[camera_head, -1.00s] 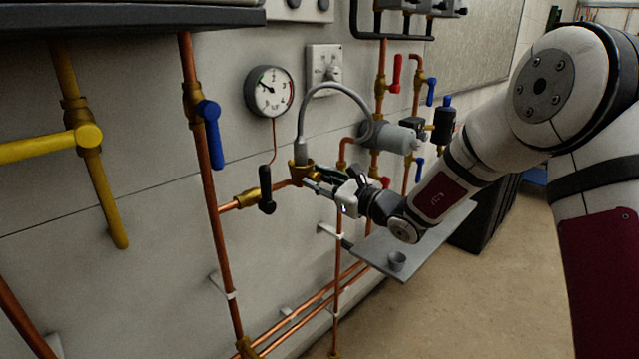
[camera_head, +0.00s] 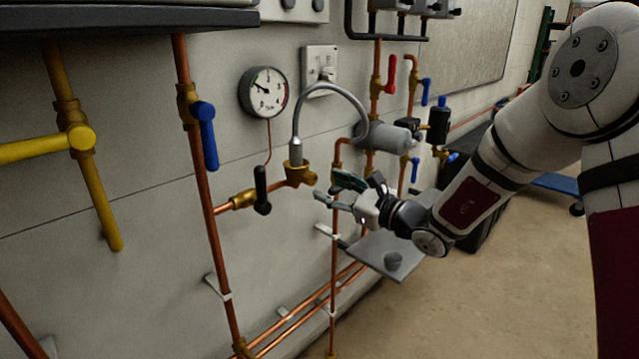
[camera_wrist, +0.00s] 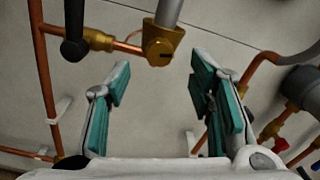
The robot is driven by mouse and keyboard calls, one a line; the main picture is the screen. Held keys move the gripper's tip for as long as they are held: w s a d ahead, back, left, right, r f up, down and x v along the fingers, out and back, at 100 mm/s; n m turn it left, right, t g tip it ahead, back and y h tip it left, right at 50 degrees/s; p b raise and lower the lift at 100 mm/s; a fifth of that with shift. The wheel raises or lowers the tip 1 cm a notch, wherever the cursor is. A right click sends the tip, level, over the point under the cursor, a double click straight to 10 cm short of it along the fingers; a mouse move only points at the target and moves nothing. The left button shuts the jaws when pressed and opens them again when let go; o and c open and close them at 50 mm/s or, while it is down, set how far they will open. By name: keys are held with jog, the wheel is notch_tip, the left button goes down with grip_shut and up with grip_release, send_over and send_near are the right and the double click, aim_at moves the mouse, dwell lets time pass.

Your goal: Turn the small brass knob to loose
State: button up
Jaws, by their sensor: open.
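The small brass knob (camera_head: 310,178) sits on the right end of a brass valve body (camera_head: 295,171), below a grey braided hose. In the wrist view the brass fitting (camera_wrist: 163,42) is at top centre, with a dark slot on its front face; I cannot tell the knob's setting. My gripper (camera_head: 328,187) is open and empty, just right of the knob and apart from it. In the wrist view my gripper's green-padded fingers (camera_wrist: 160,75) are spread wide, one below each side of the fitting, with nothing between them.
A black lever (camera_head: 262,188) hangs left of the fitting, and a blue lever (camera_head: 207,135) beyond it. A pressure gauge (camera_head: 264,92) is above. A grey cylinder (camera_head: 382,136) lies behind my gripper.

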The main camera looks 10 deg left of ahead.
aim_at(314, 179)
jog(key=v, duration=0.6)
jog(key=shift+d, duration=0.1)
jog(key=shift+c, duration=0.2)
jog(key=w+a+m+p, duration=0.1)
jog(key=w+a+p, duration=0.1)
jog(key=a+p, duration=0.1)
jog(key=w+a+m+p, duration=0.1)
jog(key=w+a+p, duration=0.1)
jog(key=a+p, duration=0.1)
jog(key=w+a+m+p, duration=0.1)
jog(key=w+a+p, duration=0.1)
jog(key=a+p, duration=0.1)
jog(key=shift+w+r, duration=0.15)
jog(key=shift+w, duration=0.25)
dwell(0.5)
grip_shut()
